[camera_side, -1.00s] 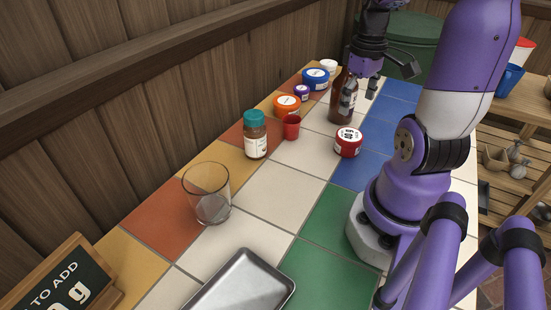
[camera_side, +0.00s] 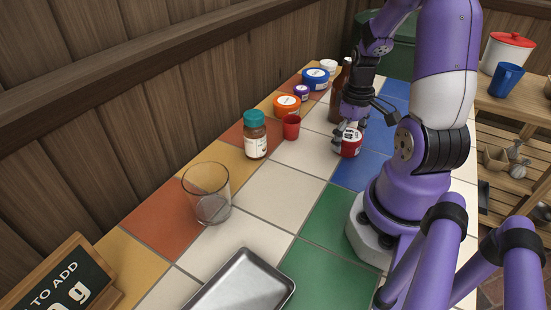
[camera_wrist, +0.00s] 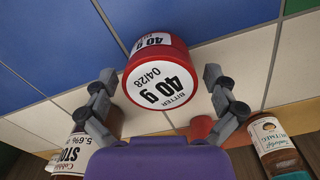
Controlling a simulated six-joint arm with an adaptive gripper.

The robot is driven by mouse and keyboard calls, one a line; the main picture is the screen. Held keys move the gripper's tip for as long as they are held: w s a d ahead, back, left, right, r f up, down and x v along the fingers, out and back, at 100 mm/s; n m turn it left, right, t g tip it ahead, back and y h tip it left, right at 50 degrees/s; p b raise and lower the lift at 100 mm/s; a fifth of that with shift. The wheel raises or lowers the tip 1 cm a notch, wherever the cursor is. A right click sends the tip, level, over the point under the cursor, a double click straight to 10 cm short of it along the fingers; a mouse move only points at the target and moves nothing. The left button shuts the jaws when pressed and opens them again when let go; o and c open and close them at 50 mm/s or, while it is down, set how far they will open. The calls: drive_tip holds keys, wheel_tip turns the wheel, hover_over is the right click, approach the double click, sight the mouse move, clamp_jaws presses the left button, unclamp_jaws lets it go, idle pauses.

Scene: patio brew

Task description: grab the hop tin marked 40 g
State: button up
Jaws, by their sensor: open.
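The hop tin (camera_wrist: 158,80) is a red round tin with a white lid label reading "40 g", "BITTER" and "04/28" in the wrist view. In the side view the tin (camera_side: 351,143) stands on the tiled table, partly hidden by my gripper. My gripper (camera_side: 350,136) is just above and around the tin there. In the wrist view my gripper (camera_wrist: 164,88) is open, with one finger on each side of the tin. I see gaps between the fingers and the tin, so it is not held.
A brown bottle (camera_side: 337,100) stands close behind my gripper. A small red cup (camera_side: 291,127) and a teal-lidded jar (camera_side: 256,138) stand to the left. Orange (camera_side: 287,105) and blue (camera_side: 316,79) tins are farther back. A glass (camera_side: 207,194) and metal tray (camera_side: 243,284) are nearer the camera.

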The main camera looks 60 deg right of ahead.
drive_tip(key=c, duration=1.1)
drive_tip(key=shift+r, duration=0.1)
